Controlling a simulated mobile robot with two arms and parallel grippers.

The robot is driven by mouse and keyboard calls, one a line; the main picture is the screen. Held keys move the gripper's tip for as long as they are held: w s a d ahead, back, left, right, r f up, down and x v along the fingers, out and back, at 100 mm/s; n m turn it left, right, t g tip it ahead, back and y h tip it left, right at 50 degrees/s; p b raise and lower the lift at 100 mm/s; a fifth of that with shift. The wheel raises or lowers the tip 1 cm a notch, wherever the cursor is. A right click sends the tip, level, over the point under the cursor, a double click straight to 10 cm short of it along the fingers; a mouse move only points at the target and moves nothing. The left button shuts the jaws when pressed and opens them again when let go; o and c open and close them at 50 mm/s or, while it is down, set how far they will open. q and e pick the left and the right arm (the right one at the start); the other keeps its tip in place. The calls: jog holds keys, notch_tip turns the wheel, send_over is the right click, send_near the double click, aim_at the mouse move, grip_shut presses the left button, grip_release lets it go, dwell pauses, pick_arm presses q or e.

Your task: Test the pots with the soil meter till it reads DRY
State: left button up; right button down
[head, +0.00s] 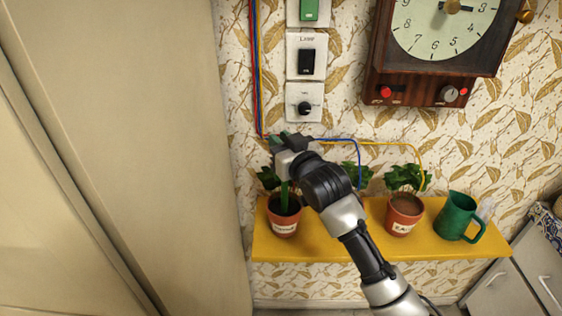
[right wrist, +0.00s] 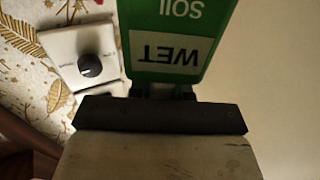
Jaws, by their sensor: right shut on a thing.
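My right gripper (head: 283,150) is shut on the green soil meter (right wrist: 172,30), above the left pot (head: 284,225). In the right wrist view the meter's label reads "WET" and "SOIL", upside down. In the head view a narrow green part of the meter (head: 284,194) reaches down to the dark soil of the left pot; I cannot tell how deep it goes. The right pot (head: 404,222) has brown soil and a leafy plant. A middle plant (head: 364,178) shows beside my right arm, which hides its pot. My left gripper is not in view.
The pots stand on a yellow shelf (head: 310,247) with a green jug (head: 456,216) at its right. Blue and yellow wires (head: 425,160) run along the wall behind. Switches (head: 306,62) and a wooden clock (head: 440,40) hang above. A beige cabinet (head: 120,150) fills the left.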

notch_tip(320, 180, up, 14)
jog(key=p, duration=1)
jog(key=shift+p, duration=0.3)
jog(key=shift+f, duration=0.15)
dwell(0.7)
